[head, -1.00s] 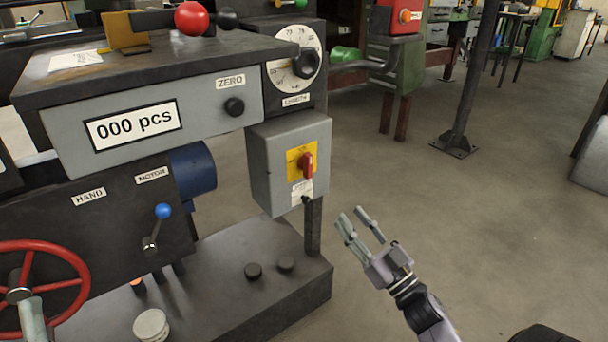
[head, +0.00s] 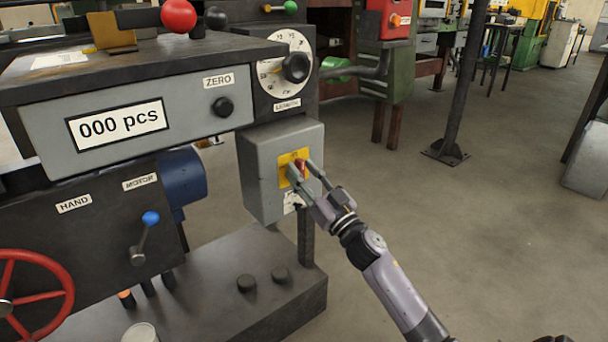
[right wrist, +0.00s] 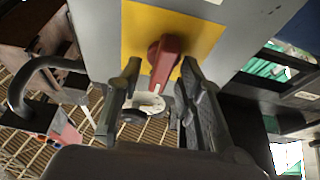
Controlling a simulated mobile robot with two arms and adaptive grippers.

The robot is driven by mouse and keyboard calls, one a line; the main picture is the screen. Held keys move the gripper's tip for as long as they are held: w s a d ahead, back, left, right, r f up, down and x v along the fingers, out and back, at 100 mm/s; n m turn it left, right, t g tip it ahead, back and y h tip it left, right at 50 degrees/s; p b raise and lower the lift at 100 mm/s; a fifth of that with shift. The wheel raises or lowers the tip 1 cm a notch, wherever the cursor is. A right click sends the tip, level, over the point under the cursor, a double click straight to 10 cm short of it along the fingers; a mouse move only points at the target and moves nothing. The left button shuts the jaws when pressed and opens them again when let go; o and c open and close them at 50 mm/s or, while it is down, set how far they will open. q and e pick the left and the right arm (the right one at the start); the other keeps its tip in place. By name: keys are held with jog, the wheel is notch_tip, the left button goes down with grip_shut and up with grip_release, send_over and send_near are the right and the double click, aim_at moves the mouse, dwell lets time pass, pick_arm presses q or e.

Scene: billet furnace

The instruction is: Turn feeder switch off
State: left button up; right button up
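The feeder switch is a red rotary knob (right wrist: 162,60) on a yellow plate (right wrist: 190,32). It sits on the front of a grey box (head: 262,185) on the machine. In the head view the knob (head: 302,167) is partly hidden by my fingers. My right gripper (head: 303,171) is at the front of the box. In the right wrist view the right gripper (right wrist: 160,72) has its fingers apart, one on each side of the knob. A gap shows between knob and fingers, so it does not look gripped. My left gripper is out of view.
Above the box is a dial with a black knob (head: 295,68). A counter panel reading "000 pcs" (head: 117,123), a blue-knobbed lever (head: 150,219) and a red handwheel (head: 45,294) are at left. The floor to the right is open up to a dark post (head: 459,90).

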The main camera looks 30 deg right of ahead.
grip_shut()
dwell(0.5)
